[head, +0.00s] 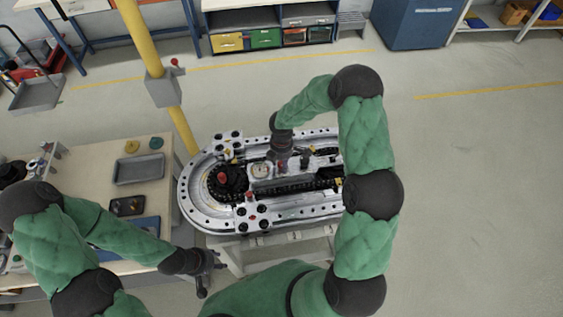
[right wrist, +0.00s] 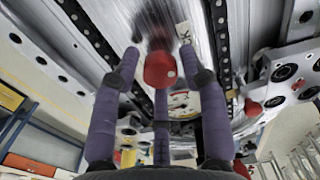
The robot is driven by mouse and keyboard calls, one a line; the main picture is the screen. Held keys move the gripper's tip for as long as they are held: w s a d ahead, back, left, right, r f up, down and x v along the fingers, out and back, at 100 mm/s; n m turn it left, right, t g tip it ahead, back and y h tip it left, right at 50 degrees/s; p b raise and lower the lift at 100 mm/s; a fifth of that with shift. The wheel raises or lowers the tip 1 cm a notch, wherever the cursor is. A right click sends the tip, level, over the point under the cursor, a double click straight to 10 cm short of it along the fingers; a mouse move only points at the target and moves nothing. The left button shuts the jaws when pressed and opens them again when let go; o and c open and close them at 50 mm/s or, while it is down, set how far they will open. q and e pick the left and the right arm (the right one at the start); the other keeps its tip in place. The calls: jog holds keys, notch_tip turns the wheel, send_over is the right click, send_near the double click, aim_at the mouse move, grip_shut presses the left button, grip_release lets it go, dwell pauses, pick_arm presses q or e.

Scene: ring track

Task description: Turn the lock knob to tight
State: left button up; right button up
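A red lock knob (right wrist: 160,70) with a small pale dot sits on the bright metal carriage, beside a white label that ends in "K". My right gripper (right wrist: 163,62) has its purple fingers spread around the knob, with gaps visible at both sides; whether the middle finger touches it I cannot tell. In the head view my right gripper (head: 283,160) points down at the carriage (head: 262,182) on the ring track (head: 195,210), and hides the knob's surroundings. My left gripper (head: 206,272) is empty, with fingers apart, near the workbench's right edge.
A second red knob (right wrist: 252,107) and a round dial (right wrist: 182,100) are close to the right fingers. A yellow post (head: 150,50) with a grey box stands behind the track. The workbench (head: 95,165) at left holds trays. The floor at right is clear.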

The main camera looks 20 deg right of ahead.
grip_shut()
jog(key=m+b, duration=0.3)
jog(key=shift+f, duration=0.15)
jog(key=m+b, duration=0.6)
jog(key=m, duration=0.3)
jog(key=shift+b, duration=0.3)
jog(key=m+b, duration=0.2)
jog(key=m, duration=0.2)
jog(key=shift+m, duration=0.3)
